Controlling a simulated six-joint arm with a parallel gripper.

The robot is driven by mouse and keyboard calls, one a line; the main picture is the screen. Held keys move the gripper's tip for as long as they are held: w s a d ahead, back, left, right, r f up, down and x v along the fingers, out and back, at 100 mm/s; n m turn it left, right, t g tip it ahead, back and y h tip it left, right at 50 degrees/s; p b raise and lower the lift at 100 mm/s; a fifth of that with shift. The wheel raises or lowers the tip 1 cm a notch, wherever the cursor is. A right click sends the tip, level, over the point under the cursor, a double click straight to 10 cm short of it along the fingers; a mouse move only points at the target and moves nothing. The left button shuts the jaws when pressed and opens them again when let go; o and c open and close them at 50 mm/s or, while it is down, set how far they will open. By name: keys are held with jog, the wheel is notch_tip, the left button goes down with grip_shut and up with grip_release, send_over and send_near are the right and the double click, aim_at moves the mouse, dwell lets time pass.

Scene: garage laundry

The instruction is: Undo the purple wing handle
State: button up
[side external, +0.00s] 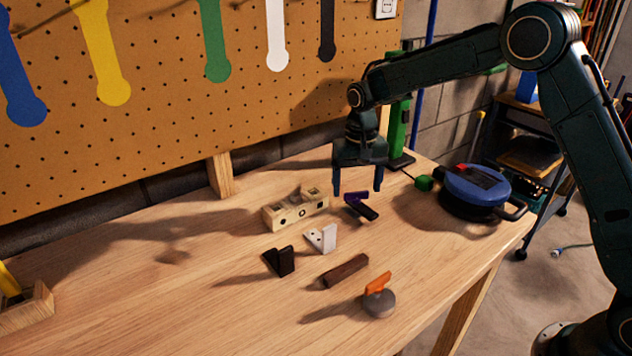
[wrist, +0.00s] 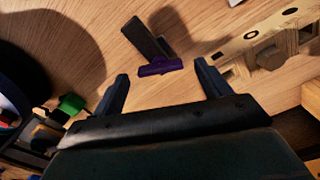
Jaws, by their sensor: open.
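The purple wing handle (side external: 356,197) sits on a dark block-like piece (side external: 362,211) on the wooden workbench. In the wrist view the purple wing handle (wrist: 161,67) lies just ahead of my fingertips, at the near end of the dark piece (wrist: 147,38). My gripper (side external: 357,190) points down above the handle, its two fingers apart. In the wrist view my gripper (wrist: 162,68) has one finger either side of the handle's line, with nothing between them. I cannot tell the exact height gap.
A pale wooden block with holes (side external: 297,211) stands close left of the handle. White (side external: 322,238) and black (side external: 279,261) brackets, a brown bar (side external: 344,271) and an orange-handled grey knob (side external: 379,301) lie nearer. A blue round tool (side external: 478,190) is at right. The bench's left part is mostly clear.

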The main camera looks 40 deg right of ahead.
aim_at(357, 192)
notch_tip(357, 192, up, 12)
jog(key=shift+r, duration=0.25)
dwell(0.3)
jog(key=s+d+r+n+t, duration=0.1)
jog(key=s+r, duration=0.3)
jog(key=s, duration=0.4)
jog(key=s+r+n+t, duration=0.1)
jog(key=s+r+t, duration=0.1)
jog(key=s+r, duration=0.45)
jog(key=s+f+n+t, duration=0.1)
jog(key=s+f, duration=0.2)
jog(key=s, duration=0.6)
jog(key=s+d+f+n+t, duration=0.1)
jog(key=s+f+n, duration=0.1)
jog(key=s, duration=0.8)
jog(key=shift+s+f+t, duration=0.3)
jog(key=shift+f, duration=0.6)
